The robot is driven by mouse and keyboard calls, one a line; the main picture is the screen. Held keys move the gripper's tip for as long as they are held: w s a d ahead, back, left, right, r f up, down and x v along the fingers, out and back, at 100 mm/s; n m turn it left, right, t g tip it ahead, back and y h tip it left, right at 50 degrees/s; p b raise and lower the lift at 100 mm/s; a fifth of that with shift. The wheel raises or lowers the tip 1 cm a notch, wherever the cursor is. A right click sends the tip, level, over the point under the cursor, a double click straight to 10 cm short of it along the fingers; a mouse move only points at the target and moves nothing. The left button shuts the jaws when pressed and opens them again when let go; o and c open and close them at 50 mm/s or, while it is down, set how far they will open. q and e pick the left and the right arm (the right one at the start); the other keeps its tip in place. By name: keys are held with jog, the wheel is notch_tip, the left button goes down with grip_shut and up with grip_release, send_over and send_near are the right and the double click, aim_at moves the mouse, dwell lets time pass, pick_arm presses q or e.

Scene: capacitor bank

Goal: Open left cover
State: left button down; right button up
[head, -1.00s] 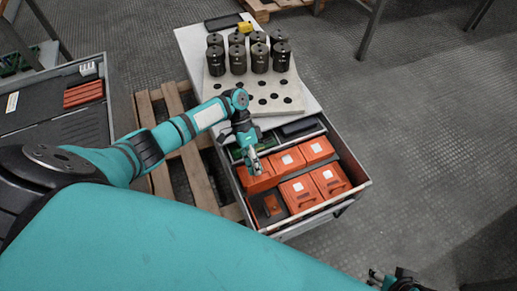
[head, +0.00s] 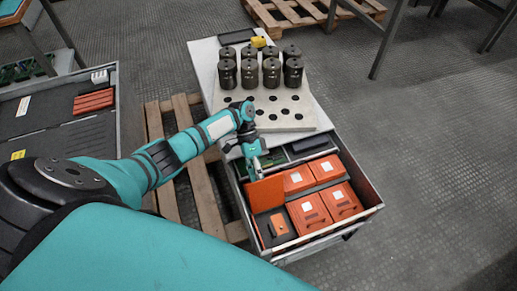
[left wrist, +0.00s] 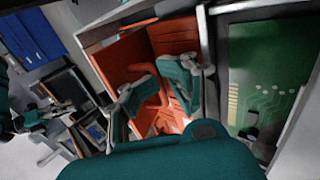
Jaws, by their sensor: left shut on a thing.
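The left orange cover (head: 265,193) is in the back left of the open drawer. It appears tilted up, its flat face toward the head camera. My left gripper (head: 255,175) is at the cover's top edge. In the left wrist view my left gripper (left wrist: 165,95) is shut on the cover's orange handle (left wrist: 154,97), with orange panels around the fingers. What lies behind the raised cover is hidden in the head view. My right gripper is out of view.
The drawer (head: 366,213) also holds several orange boxes (head: 310,213) and a green circuit board (left wrist: 265,75). Behind it, dark capacitors (head: 271,72) stand on a holed plate (head: 300,122). A wooden pallet (head: 205,200) lies left. The floor at right is clear.

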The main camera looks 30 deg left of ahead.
pick_arm(q)
jog(key=shift+s+d+f, duration=0.2)
jog(key=shift+s+f, duration=0.15)
jog(key=shift+f, duration=0.15)
jog(key=c, duration=1.4)
grip_release()
jog(key=shift+w, duration=0.1)
jog(key=shift+w+a+r, duration=0.25)
jog(key=shift+a+r, duration=0.05)
jog(key=shift+r, duration=0.05)
jog(key=v, duration=0.7)
jog(key=shift+w+r, duration=0.1)
jog(key=shift+r, duration=0.1)
